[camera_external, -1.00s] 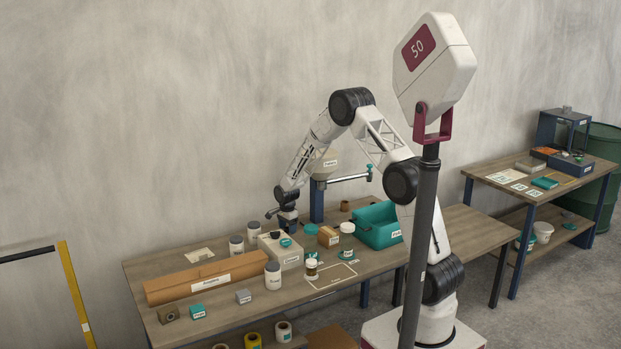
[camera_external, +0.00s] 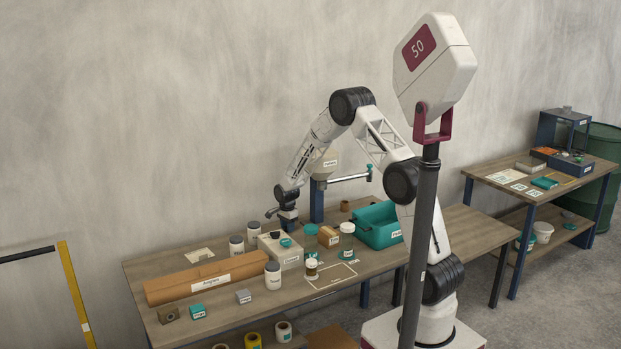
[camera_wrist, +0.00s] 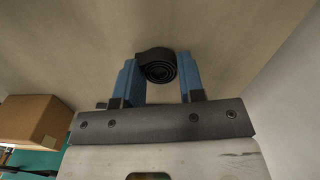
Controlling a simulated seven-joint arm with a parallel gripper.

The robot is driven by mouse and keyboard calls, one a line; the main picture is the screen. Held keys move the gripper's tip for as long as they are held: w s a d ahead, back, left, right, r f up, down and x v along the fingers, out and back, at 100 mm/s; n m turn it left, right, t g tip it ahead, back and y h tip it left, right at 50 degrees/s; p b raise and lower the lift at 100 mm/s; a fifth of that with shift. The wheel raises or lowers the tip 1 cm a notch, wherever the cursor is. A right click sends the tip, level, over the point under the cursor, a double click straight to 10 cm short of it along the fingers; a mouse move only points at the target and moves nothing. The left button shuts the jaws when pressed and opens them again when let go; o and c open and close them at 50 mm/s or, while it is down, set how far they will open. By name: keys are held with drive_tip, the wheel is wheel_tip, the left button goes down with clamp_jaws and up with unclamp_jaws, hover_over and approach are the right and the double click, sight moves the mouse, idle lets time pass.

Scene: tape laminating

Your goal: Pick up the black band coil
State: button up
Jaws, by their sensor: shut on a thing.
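The black band coil (camera_wrist: 158,68) is a dark rolled strip with its spiral end facing the wrist camera. It sits between the two blue fingers of my gripper (camera_wrist: 158,82) near their tips, and the gripper is shut on it. In the external view my gripper (camera_external: 289,226) is over the back part of the workbench, behind the pale box. The coil cannot be made out there. Whether the coil touches the table is hard to tell.
The pale box (camera_external: 291,255), white jars (camera_external: 237,246) and a brown block (camera_external: 328,236) stand close to my gripper. Bare tabletop (camera_external: 160,262) shows at the back left.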

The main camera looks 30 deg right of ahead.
drive_tip(key=shift+r, duration=0.65)
wheel_tip(320, 180, up, 2)
drive_tip(key=shift+r, duration=0.1)
drive_tip(key=s, duration=0.5)
drive_tip(key=s+d, duration=0.1)
drive_tip(key=s, duration=0.4)
drive_tip(key=s+d+r, duration=0.1)
drive_tip(key=s, duration=0.4)
drive_tip(key=shift+s+r, duration=0.1)
drive_tip(key=shift+s, duration=0.3)
drive_tip(key=s+d+r+m, duration=0.4)
drive_tip(key=d+r, duration=0.4)
drive_tip(key=r, duration=0.4)
drive_tip(key=shift+r+m, duration=0.15)
drive_tip(key=shift+m, duration=0.45)
drive_tip(key=shift+s, duration=0.1)
hover_over(329, 231)
drive_tip(key=shift+f, duration=3.15)
